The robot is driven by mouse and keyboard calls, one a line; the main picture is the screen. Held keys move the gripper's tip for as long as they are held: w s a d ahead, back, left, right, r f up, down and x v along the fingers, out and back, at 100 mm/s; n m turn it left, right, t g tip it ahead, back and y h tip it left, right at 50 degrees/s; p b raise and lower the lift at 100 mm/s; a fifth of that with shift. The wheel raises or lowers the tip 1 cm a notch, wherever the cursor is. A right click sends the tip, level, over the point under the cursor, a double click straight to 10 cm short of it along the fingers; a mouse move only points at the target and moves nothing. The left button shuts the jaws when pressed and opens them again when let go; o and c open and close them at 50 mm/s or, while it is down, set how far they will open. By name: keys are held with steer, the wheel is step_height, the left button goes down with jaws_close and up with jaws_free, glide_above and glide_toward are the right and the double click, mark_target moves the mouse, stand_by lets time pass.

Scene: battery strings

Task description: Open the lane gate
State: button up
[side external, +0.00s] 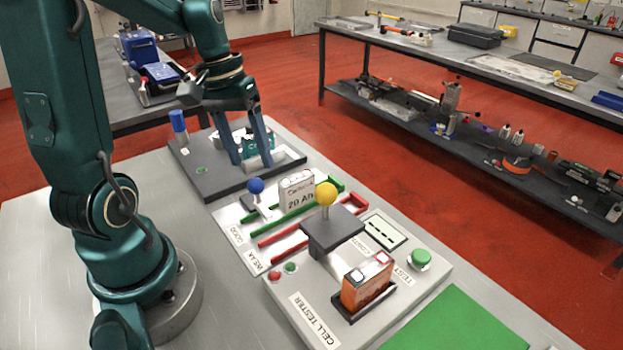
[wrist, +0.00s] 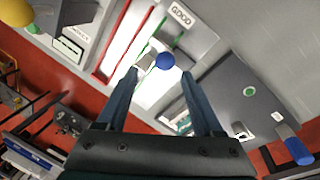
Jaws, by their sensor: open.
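A blue ball knob (side external: 256,185) stands on a small grey piece at the end of the GOOD lane, by its green rails (side external: 310,208); I take it as the lane gate's handle. In the wrist view the blue knob (wrist: 165,61) shows near the gap between my fingertips. My gripper (side external: 252,162) is open, pointing down over the dark base plate behind the knob. The fingers (wrist: 158,73) hold nothing. A white cell marked 20 Ah (side external: 297,193) stands upright in the lane, just right of the knob in the side view.
The cell tester (side external: 300,285) holds an orange cell (side external: 366,284). A yellow ball knob (side external: 326,194) rises from its dark grey block. Red rails (side external: 290,235) mark the WEAK lane. A blue post (side external: 178,124) stands on the dark plate (side external: 205,180). A green mat (side external: 460,325) is clear.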

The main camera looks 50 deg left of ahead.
mark_target(254, 179)
steer(key=shift+s+a+f, duration=0.15)
steer(key=shift+a+f, duration=0.15)
steer(key=shift+f, duration=0.2)
steer(key=shift+w+d+f, duration=0.15)
steer(key=shift+d+f, duration=0.05)
steer(key=shift+f, duration=0.9)
steer(key=shift+w+d+f, duration=0.1)
steer(key=shift+d+f, duration=0.1)
steer(key=shift+f, duration=0.9)
jaws_close()
